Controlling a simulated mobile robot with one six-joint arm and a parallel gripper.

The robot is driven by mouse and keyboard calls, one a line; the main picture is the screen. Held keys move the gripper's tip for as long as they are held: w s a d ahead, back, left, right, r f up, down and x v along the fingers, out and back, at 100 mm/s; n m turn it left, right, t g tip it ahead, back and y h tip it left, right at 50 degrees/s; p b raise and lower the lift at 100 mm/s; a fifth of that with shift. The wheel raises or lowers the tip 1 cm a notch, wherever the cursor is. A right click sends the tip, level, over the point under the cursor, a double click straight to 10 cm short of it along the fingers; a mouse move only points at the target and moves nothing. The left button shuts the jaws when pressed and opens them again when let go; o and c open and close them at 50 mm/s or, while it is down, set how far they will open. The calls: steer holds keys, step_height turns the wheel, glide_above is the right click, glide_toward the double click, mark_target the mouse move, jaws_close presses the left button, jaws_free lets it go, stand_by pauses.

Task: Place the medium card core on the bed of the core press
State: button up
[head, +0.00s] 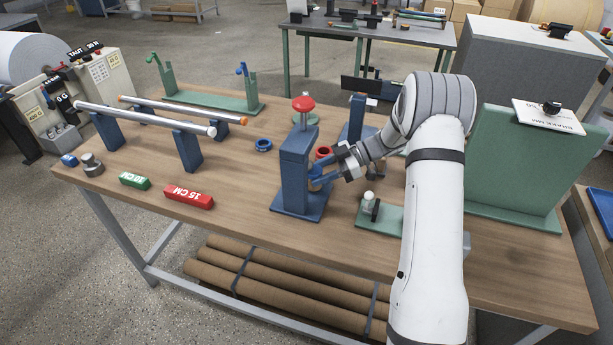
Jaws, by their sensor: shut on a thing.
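The core press is a blue upright stand (295,165) with a red knob (303,103) on top and a flat blue base. It stands near the middle of the wooden table. My gripper (316,180) reaches in from the right, its blue fingers at the right side of the press, low over its base. It is shut on a small tan piece, apparently the medium card core (314,185), which is mostly hidden by the fingers and the press. I cannot tell whether the core touches the bed.
A blue ring (263,145) and a red ring (323,152) lie near the press. A green fixture (378,214) stands to its right. Red (189,197) and green (134,181) blocks lie left, before a metal roller (150,119) on blue stands. Table between blocks and press is clear.

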steer(key=a, duration=0.3)
steer(key=shift+s, duration=0.2)
steer(key=shift+a+f, duration=0.15)
steer(key=shift+f, duration=0.05)
steer(key=shift+f+p, duration=0.3)
steer(key=shift+f, duration=0.05)
steer(key=shift+f, duration=0.2)
steer(key=o, duration=1)
